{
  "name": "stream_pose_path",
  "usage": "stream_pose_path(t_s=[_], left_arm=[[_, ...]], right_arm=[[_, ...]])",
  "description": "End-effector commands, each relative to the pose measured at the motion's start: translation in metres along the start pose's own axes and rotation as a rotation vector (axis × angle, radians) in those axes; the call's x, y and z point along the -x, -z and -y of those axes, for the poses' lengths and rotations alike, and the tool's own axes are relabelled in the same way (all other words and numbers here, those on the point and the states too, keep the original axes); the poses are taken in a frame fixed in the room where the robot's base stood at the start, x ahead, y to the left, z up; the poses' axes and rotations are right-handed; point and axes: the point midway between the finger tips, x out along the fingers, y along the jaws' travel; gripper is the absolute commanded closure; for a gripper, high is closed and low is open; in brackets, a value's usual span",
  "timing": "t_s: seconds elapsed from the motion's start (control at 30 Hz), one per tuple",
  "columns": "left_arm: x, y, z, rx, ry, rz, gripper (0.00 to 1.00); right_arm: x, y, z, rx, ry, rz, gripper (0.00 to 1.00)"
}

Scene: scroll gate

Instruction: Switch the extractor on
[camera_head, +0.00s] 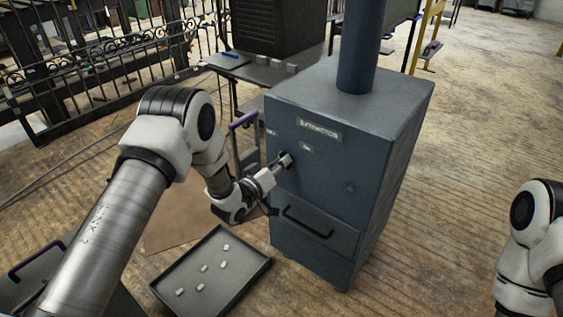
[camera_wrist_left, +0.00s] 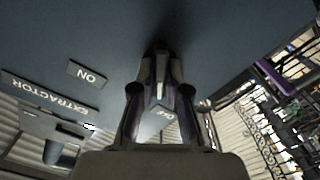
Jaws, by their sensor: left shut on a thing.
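The extractor (camera_head: 330,195) is a blue-grey cabinet with a round duct rising from its top. Its front carries an EXTRACTOR plate (camera_head: 319,130), a small ON label (camera_head: 306,148) and a second small label (camera_head: 271,132) to the left, probably OFF. My left gripper (camera_head: 283,161) is at the front panel just below these labels. In the left wrist view the fingers (camera_wrist_left: 160,62) are shut on the extractor's switch, which they mostly hide, so its exact position cannot be told. The ON label (camera_wrist_left: 88,74) shows beside the fingers. My right gripper is out of view.
A dark tray (camera_head: 212,275) with several small pale pieces lies on the floor before the cabinet. A drawer handle (camera_head: 307,222) sticks out below my left gripper. A bench (camera_head: 265,70) and an iron gate (camera_head: 120,55) stand behind. Floor right of the cabinet is clear.

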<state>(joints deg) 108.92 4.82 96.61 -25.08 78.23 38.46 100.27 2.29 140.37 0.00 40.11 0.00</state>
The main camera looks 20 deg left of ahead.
Motion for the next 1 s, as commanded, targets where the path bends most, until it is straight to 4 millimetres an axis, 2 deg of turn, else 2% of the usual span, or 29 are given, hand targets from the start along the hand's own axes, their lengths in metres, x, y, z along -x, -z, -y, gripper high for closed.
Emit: stream_pose_path(t_s=[0.27, 1.0], left_arm=[[0.0, 0.001, -0.001, -0.199, 0.0, -0.001, 1.0], [0.0, -0.001, -0.003, -0.9, 0.001, 0.0, 1.0]], right_arm=[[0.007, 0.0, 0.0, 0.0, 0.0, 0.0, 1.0], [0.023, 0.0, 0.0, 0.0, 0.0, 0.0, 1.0]])
